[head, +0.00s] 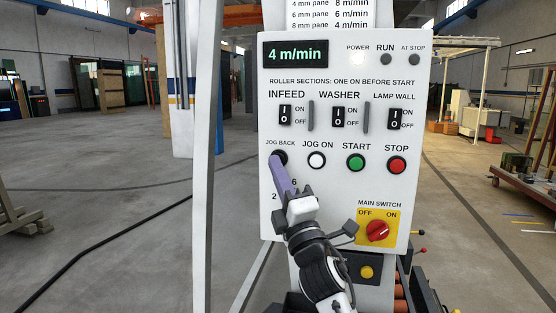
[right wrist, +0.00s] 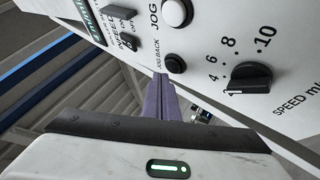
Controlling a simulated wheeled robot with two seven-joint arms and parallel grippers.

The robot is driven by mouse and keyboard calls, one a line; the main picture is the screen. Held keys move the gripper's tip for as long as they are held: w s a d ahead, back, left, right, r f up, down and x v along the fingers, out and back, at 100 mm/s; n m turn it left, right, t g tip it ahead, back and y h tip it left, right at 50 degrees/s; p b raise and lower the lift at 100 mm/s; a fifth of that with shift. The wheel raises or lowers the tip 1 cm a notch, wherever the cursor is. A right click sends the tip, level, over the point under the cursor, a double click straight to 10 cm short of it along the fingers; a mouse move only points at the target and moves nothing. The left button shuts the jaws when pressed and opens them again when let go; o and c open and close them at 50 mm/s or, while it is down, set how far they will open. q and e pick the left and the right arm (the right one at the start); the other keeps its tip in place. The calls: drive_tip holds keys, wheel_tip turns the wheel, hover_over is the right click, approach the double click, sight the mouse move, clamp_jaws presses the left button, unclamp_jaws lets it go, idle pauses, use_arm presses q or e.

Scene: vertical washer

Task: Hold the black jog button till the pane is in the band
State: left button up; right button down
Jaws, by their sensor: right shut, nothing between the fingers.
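The black jog button (head: 279,155), labelled JOG BACK, is on the left of the white control panel (head: 340,184). My right gripper (head: 281,168) is shut and empty, its purple fingers pointing up at this button and covering its lower part. In the right wrist view the button (right wrist: 174,62) shows just beside the fingertips (right wrist: 160,78). I cannot tell whether they touch it. The white JOG ON button (head: 317,160) is to its right. The display (head: 296,54) reads 4 m/min. No pane or band is in sight. My left gripper is not in view.
A green START button (head: 356,162) and a red STOP button (head: 397,165) are further right. The red main switch (head: 377,231) is below them. A black speed knob (right wrist: 250,78) is near my fingers. A white post (head: 205,150) stands left of the panel.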

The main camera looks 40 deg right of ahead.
drive_tip(key=s+a, duration=0.3)
drive_tip(key=shift+s+a, duration=0.1)
drive_tip(key=shift+a, duration=0.3)
idle(0.6)
drive_tip(key=s+a+f+m+g+y, duration=0.1)
drive_tip(key=a+f+m+g+y, duration=0.25)
drive_tip(key=f, duration=1.15)
drive_tip(key=s+a+f+m+g+y, duration=0.1)
drive_tip(key=a+f+m+g+y, duration=0.2)
drive_tip(key=f, duration=1.2)
drive_tip(key=s+a+f+m+g+y, duration=0.1)
drive_tip(key=s+a+f+m+g, duration=0.3)
drive_tip(key=s+f, duration=0.8)
drive_tip(key=s+a+f+m+g+y, duration=0.1)
drive_tip(key=s+a+f+m+g, duration=0.3)
drive_tip(key=s+a+f, duration=0.3)
drive_tip(key=s+f, duration=0.5)
drive_tip(key=f, duration=0.2)
drive_tip(key=shift+s+f+g, duration=0.15)
drive_tip(key=shift+f+g, duration=0.05)
drive_tip(key=shift+g, duration=0.15)
